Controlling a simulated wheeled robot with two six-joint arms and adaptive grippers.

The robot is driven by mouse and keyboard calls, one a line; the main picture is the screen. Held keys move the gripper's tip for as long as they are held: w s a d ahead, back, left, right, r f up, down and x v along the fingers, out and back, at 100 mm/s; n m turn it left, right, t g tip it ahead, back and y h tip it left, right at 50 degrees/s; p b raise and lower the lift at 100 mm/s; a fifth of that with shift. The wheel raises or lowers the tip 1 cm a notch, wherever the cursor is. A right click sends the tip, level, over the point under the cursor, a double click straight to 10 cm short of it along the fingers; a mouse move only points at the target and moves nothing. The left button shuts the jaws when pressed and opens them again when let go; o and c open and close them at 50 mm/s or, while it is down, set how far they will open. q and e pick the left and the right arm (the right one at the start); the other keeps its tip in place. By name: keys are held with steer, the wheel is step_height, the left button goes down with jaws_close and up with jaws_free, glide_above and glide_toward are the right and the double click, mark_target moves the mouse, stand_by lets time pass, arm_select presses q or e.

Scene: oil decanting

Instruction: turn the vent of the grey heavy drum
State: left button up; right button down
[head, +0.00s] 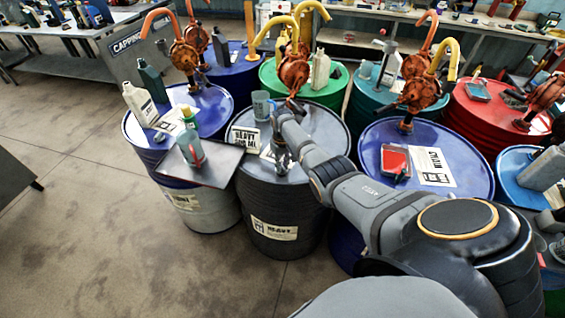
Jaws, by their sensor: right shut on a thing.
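The grey heavy drum (263,205) stands in the middle of the head view, with a label reading HEAVY (274,229) on its side and another on its lid. An orange hand pump (294,72) rises at the back of its lid. My right arm reaches in from the lower right. My right gripper (283,160) points down at the front part of the lid and is shut on the vent, which the gripper hides. My left gripper is not in view.
A dark tray (215,166) with a green-tinted bottle (191,148) sits left of the grey drum. A blue cup (261,105) stands on its lid at the back left. Blue drums flank it, the right one carrying a red-topped item (396,161). Floor is clear at left.

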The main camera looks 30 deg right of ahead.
steer(key=m, duration=0.3)
steer(key=shift+a+r+m+p, duration=0.1)
steer(key=shift+m+p, duration=0.2)
steer(key=shift+p, duration=0.05)
steer(key=shift+w+m, duration=0.1)
steer(key=shift+m, duration=1.7)
steer(key=c, duration=1.3)
jaws_free()
step_height(320, 180, up, 12)
steer(key=shift+f, duration=0.1)
